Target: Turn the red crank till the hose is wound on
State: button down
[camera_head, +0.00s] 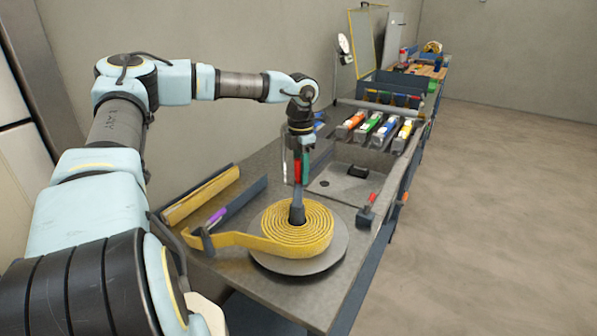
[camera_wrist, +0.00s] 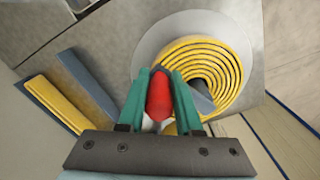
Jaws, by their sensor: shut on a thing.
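A yellow hose (camera_head: 313,232) lies in a flat coil of several turns on a round grey plate (camera_head: 284,267) on the bench. Its loose end runs off to the left over the bench top. The coil also shows in the wrist view (camera_wrist: 234,62). The red crank grip (camera_head: 297,171) stands above the coil's centre, and it also shows in the wrist view (camera_wrist: 159,97). My gripper (camera_head: 301,170) points down with its green fingers, one on each side of the red grip. In the wrist view my gripper (camera_wrist: 164,88) is shut on the red grip.
Left of the coil lie a yellow strip (camera_head: 200,194), a dark bar (camera_head: 237,201) and a purple piece (camera_head: 216,217). Behind are a sink (camera_head: 346,186) and a rack with coloured items (camera_head: 367,125). A red-topped lever (camera_head: 369,207) stands at the right edge. Floor at right is clear.

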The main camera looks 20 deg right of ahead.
jog(key=shift+s+f, duration=0.2)
jog(key=shift+s, duration=0.2)
jog(key=c, duration=1)
grip_release()
jog(key=o, duration=0.4)
jog(key=shift+r, duration=0.1)
jog(key=shift+w, duration=0.1)
jog(key=shift+r, duration=0.15)
jog(key=shift+r, duration=0.25)
notch_tip(320, 180, up, 10)
jog(key=shift+r+b, duration=0.1)
jog(key=shift+b, duration=0.65)
